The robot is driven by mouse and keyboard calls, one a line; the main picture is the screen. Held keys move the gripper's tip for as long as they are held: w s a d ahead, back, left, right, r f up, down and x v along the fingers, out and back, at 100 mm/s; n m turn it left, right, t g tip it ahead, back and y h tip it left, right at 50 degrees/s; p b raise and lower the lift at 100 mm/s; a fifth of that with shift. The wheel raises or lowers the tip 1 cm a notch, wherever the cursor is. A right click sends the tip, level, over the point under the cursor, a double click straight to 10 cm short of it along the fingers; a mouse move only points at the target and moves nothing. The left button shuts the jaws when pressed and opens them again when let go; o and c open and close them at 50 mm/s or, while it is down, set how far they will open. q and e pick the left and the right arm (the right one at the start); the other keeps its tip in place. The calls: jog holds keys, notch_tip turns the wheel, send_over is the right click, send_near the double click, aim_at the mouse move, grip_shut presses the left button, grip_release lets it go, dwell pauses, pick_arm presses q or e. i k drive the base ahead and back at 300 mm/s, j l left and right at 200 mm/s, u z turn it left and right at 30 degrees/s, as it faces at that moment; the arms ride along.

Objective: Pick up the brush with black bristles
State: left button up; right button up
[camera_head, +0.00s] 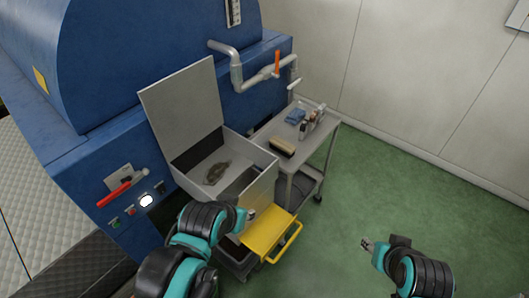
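A brush-like block (283,147) with a tan top and a dark lower edge lies near the front left of the small grey trolley top (312,149). Its bristles are too small to make out clearly. My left gripper (248,214) is in front of the open white box, below and left of the block and apart from it. My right gripper (368,244) is over the green floor, to the right of the trolley and well apart from the block. Both grippers are too small to tell open from shut, and I see nothing held in either.
The white box (187,185) has its lid (182,107) raised and a dark clump (217,173) inside. A yellow tray (270,231) juts out below. A blue cloth (295,116) and several small bottles (313,121) stand on the trolley. Green floor (400,190) is clear at right.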

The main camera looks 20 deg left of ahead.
aim_at(283, 147)
jog(key=i+l+u, duration=0.1)
jog(key=u, duration=0.3)
jog(key=i+l+u, duration=0.15)
jog(key=u, duration=0.25)
jog(key=i+l+u, duration=0.1)
jog(key=u, duration=0.25)
jog(key=i+l+u, duration=0.15)
jog(key=l, duration=0.45)
jog(key=i+l+u, duration=0.15)
jog(key=l, duration=0.45)
jog(key=i+l+u, duration=0.2)
jog(key=l, duration=0.45)
jog(key=l+u, duration=0.15)
jog(key=l, duration=0.9)
jog(key=i+l, duration=0.15)
jog(key=l, duration=0.6)
jog(key=i, duration=0.05)
